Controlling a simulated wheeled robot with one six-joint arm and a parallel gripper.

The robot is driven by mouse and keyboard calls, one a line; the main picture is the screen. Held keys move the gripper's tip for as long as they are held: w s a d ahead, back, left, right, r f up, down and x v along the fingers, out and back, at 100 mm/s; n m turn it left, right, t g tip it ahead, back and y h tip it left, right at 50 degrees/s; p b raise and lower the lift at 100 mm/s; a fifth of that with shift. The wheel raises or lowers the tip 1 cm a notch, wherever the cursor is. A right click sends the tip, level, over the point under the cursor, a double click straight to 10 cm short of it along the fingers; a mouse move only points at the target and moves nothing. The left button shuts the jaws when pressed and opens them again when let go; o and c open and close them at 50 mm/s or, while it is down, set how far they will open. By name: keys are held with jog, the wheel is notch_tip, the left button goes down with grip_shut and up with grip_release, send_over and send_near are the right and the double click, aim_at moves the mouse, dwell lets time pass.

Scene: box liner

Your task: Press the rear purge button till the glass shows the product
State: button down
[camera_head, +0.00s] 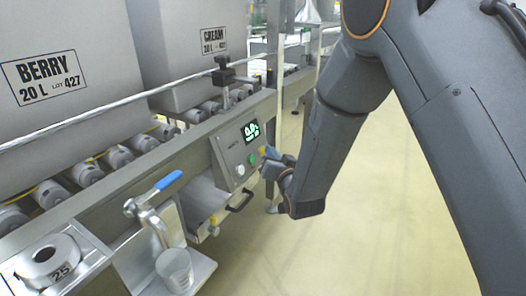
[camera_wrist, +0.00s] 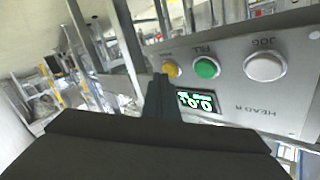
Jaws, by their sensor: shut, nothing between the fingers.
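The control panel (camera_head: 232,160), marked HEAD R in the wrist view (camera_wrist: 290,95), has a white JOG button (camera_wrist: 263,67), a green FILL button (camera_wrist: 206,67) and a yellow button (camera_wrist: 172,68) whose label is too small to read. The lit display (camera_wrist: 197,101) shows green digits that look like 0.0. My gripper (camera_wrist: 162,80) is shut and empty, its fingertips close by the yellow button; I cannot tell whether they touch. In the head view, my gripper (camera_head: 268,163) is at the panel's right edge.
Large grey boxes marked BERRY (camera_head: 60,80) and CREAM (camera_head: 190,45) stand on the roller conveyor (camera_head: 118,157). A black handle (camera_head: 240,201) juts out below the panel. The yellowish floor (camera_head: 350,245) at right is clear.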

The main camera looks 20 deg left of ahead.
jog(key=shift+a+f, duration=0.1)
jog(key=shift+a, duration=0.25)
dwell(1.1)
jog(key=shift+d, duration=0.1)
jog(key=shift+s+d+r+p, duration=0.1)
jog(key=shift+d+r+p, duration=0.1)
jog(key=shift+d, duration=0.15)
jog(key=shift+d+r+p, duration=0.1)
jog(key=shift+d+p, duration=0.1)
jog(key=shift+d, duration=0.1)
jog(key=shift+s+d+r+p, duration=0.1)
jog(key=shift+d+r+p, duration=0.2)
jog(key=shift+d, duration=0.5)
jog(key=shift+d+r+p, duration=0.25)
jog(key=shift+d+p, duration=0.15)
jog(key=shift+d, duration=0.35)
jog(key=shift+s+d+r+p, duration=0.1)
jog(key=shift+d+r+p, duration=0.2)
jog(key=shift+d, duration=0.5)
jog(key=d+r+p, duration=0.8)
jog(key=d+r, duration=0.2)
jog(key=shift+s, duration=0.35)
jog(key=shift+h, duration=0.3)
